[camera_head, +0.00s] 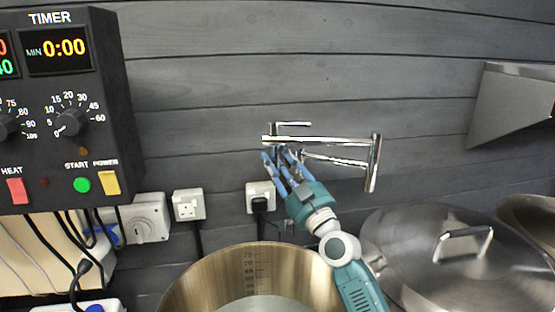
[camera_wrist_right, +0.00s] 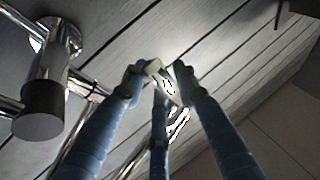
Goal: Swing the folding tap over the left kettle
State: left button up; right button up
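The chrome folding tap (camera_head: 330,141) is mounted on the grey plank wall. Its upper arm runs left from an upright joint on the right, and a second arm sits lower behind it. The open steel kettle (camera_head: 180,295) stands below and left of it, with scale marks inside. My right gripper (camera_head: 277,156) reaches up to the tap's left end. In the right wrist view, bright chrome (camera_wrist_right: 172,88) shows between or behind its blue fingertips; I cannot tell whether they grip it. A chrome joint with a dark collar (camera_wrist_right: 40,105) shows at left. My left gripper is not in view.
A lidded steel kettle (camera_head: 450,265) stands at the right, with part of another pot (camera_head: 535,215) beyond. A black control box (camera_head: 105,100) hangs at the left. Sockets (camera_head: 188,205) and cables are below the tap. A metal hood (camera_head: 505,105) juts out at the upper right.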

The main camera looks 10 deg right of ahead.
grip_shut()
jog(key=shift+s+a+f+n+g+y+b, duration=0.1)
jog(key=shift+s+n+g+y+b, duration=0.1)
jog(key=shift+s+y+b, duration=0.25)
jog(key=shift+s+a+f+n+g+y+b, duration=0.1)
jog(key=shift+s+n+y+b, duration=0.1)
jog(key=shift+s+y+b, duration=0.25)
jog(key=s+d+n+g+y+b, duration=0.1)
jog(key=s+b, duration=0.4)
jog(key=s, duration=0.9)
jog(key=shift+s+d+r+n+g+y, duration=0.2)
jog(key=shift+n+g+y, duration=0.45)
jog(key=shift+y, duration=0.75)
